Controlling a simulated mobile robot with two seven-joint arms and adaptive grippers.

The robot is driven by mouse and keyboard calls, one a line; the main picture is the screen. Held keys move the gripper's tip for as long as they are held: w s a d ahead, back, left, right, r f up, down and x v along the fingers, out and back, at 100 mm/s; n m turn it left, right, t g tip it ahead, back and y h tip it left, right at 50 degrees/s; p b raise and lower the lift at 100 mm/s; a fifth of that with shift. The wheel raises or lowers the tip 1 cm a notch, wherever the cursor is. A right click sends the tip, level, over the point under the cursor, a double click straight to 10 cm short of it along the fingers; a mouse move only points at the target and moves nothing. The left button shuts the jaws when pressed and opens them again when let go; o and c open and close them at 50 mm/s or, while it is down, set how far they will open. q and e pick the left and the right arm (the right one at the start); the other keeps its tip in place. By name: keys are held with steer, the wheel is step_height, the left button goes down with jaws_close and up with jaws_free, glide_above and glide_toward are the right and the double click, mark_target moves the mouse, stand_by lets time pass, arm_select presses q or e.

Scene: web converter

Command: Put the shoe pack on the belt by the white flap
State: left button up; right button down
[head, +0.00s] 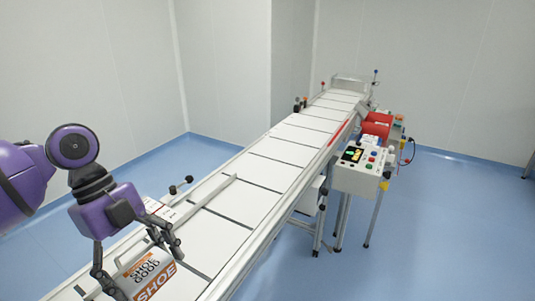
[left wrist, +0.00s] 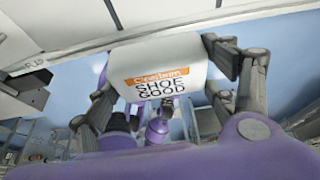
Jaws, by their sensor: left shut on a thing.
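The shoe pack (head: 143,273), white and orange with "SHOE GOOD" lettering, is at the bottom left of the head view. My left gripper (head: 138,262) is shut on it, with a finger on either side. In the left wrist view the pack (left wrist: 160,62) sits between the fingers of my left gripper (left wrist: 168,88). The pack is over the near end of the white belt (head: 237,222); whether it touches the belt I cannot tell. A pale raised strip (head: 207,191), possibly the white flap, lies slantwise on the belt ahead of the gripper. My right gripper is not in view.
The belt runs away to the upper right between metal side rails. A control box (head: 362,172) with buttons and a red roll (head: 378,125) stand on its right side. Small black knobs (head: 181,184) stick out on the left rail.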

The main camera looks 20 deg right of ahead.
arm_select(q)
steer(key=shift+s+d, duration=0.1)
steer(key=shift+d, duration=0.05)
steer(key=s+a+f, duration=0.1)
steer(key=a+f, duration=0.1)
steer(key=a, duration=0.2)
steer(key=s+a+f+p, duration=0.1)
steer(key=a+f, duration=0.2)
steer(key=a, duration=0.1)
steer(key=s+a+f, duration=0.2)
steer(key=a+f, duration=0.1)
steer(key=a, duration=0.1)
steer(key=shift+f+p, duration=0.1)
steer(key=shift+p, duration=0.2)
steer(key=shift+s+a+f, duration=0.15)
steer(key=shift+a+f, duration=0.45)
steer(key=shift+f, duration=0.15)
steer(key=shift+a+f, duration=0.1)
steer(key=shift+f, duration=1.55)
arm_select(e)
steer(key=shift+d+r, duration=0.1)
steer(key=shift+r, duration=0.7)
arm_select(q)
steer(key=shift+f, duration=0.15)
steer(key=o, duration=1.2)
steer(key=shift+o, duration=0.2)
